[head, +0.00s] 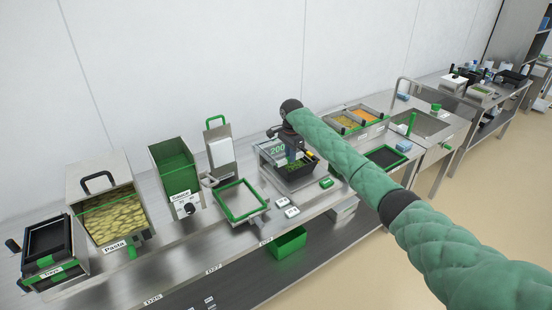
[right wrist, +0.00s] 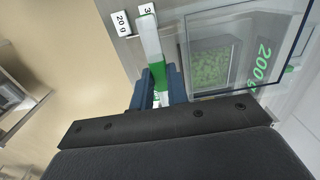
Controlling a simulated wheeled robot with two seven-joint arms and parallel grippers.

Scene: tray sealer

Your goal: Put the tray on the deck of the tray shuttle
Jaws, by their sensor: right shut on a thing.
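A black tray (head: 298,174) with green food in it stands at the middle of the bench, beside a display reading 200. In the right wrist view the tray (right wrist: 190,68) shows behind a clear pane, its green filling visible. My right gripper (head: 292,154) is above the tray in the head view. In the wrist view its blue fingers (right wrist: 159,78) are shut on a white and green strip (right wrist: 151,42); what it belongs to is unclear. A green-framed plate (head: 262,206), possibly the tray shuttle, lies left of the tray. My left gripper is out of view.
Pasta bin (head: 112,216) and green Sauce hopper (head: 171,166) stand at left. Small labelled blocks (head: 292,211) lie in front of the tray. A black, green-edged panel (head: 385,157) and food pans (head: 344,123) are at right. A green bin (head: 289,242) sits below.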

